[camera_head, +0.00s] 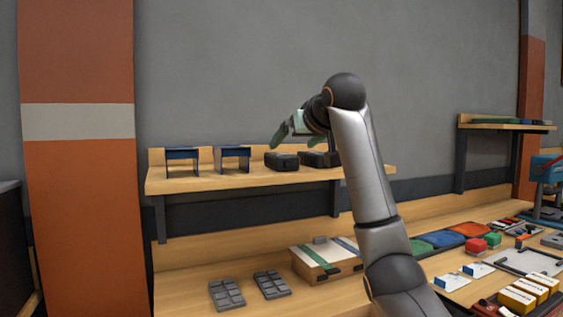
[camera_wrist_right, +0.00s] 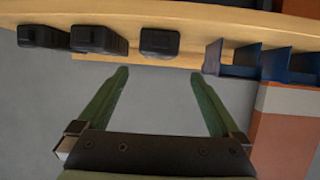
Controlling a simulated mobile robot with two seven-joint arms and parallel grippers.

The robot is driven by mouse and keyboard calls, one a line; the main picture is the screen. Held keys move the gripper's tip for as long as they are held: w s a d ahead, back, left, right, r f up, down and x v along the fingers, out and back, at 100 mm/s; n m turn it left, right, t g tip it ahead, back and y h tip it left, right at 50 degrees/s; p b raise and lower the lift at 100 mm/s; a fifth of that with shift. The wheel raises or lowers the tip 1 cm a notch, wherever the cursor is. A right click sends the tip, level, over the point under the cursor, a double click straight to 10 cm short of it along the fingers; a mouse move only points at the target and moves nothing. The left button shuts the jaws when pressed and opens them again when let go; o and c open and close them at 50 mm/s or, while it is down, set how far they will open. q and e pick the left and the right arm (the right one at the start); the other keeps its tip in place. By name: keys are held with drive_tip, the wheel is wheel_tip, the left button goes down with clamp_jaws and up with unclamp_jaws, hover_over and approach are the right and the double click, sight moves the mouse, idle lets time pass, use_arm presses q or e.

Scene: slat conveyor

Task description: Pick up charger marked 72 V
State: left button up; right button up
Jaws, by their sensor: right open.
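Black box-shaped chargers stand on the wooden shelf. In the head view the left one (camera_head: 282,161) and the one beside it (camera_head: 318,158) show, the second partly close to my arm. In the right wrist view three black boxes show: one near the middle (camera_wrist_right: 160,43), one left of it (camera_wrist_right: 98,40) and one at far left (camera_wrist_right: 42,36). No 72 V marking is readable. My right gripper (camera_head: 289,131) is open and empty, above the shelf near the left chargers. In the wrist view its green fingers (camera_wrist_right: 159,75) point towards the middle box, apart from it. My left gripper is not in view.
Two blue-topped holders (camera_head: 182,160) stand left of the chargers on the shelf (camera_head: 220,182). Below, the bench holds grey trays (camera_head: 227,294) and a striped wooden box (camera_head: 328,262). Bins and small boxes lie to the right. Space above the shelf is free.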

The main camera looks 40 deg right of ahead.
sight(282, 154)
drive_tip(key=x, duration=0.8)
drive_tip(key=shift+d+r+p, duration=0.15)
drive_tip(key=shift+p, duration=0.25)
drive_tip(key=shift+s+r, duration=0.1)
clamp_jaws()
